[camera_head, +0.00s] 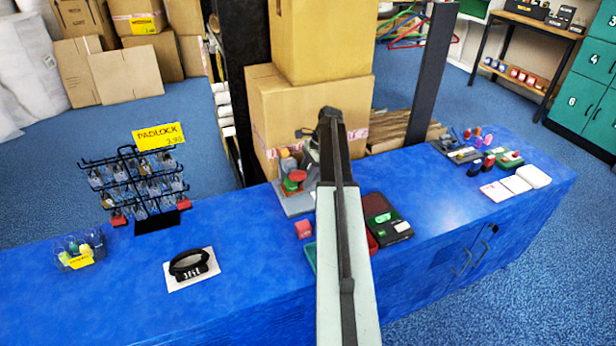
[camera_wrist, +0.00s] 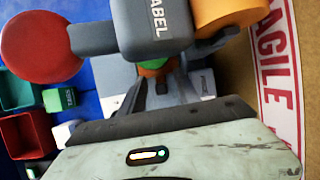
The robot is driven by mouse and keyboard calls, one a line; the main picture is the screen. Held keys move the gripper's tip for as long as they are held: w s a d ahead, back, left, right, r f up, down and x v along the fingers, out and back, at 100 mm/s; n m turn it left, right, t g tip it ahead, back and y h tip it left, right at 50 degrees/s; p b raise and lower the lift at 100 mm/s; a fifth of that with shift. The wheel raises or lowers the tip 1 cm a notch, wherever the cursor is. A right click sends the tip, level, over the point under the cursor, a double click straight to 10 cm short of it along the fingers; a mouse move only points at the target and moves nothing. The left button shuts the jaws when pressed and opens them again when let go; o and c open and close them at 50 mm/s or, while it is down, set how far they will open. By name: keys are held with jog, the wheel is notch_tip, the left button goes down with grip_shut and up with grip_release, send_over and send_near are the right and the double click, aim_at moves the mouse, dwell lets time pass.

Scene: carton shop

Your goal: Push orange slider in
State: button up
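A grey device lettered LABEL (camera_wrist: 158,28) fills the top of the wrist view. It carries a red round knob (camera_wrist: 40,46) at left, a large orange rounded part (camera_wrist: 230,14) at right, and a green part with a thin orange edge below. Which orange part is the slider I cannot tell. In the head view the device stands on the counter, with its orange top (camera_head: 285,153) and red knob (camera_head: 297,175) left of my arm. My gripper (camera_wrist: 160,84) points at the device's underside, close to it. Its fingertips are partly hidden and any contact is unclear.
The blue counter (camera_head: 240,255) holds a padlock rack (camera_head: 135,185), a black band on a white card (camera_head: 190,265), and a black tray (camera_head: 388,220) right of my arm. Cardboard boxes (camera_head: 310,110) stand close behind the device. The counter's front left is mostly clear.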

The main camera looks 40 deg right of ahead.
jog(key=shift+s+d, duration=0.15)
jog(key=shift+d, duration=0.1)
jog(key=p+v, duration=0.7)
jog(key=shift+r, duration=0.35)
jog(key=shift+d, duration=0.15)
jog(key=shift+s, duration=0.1)
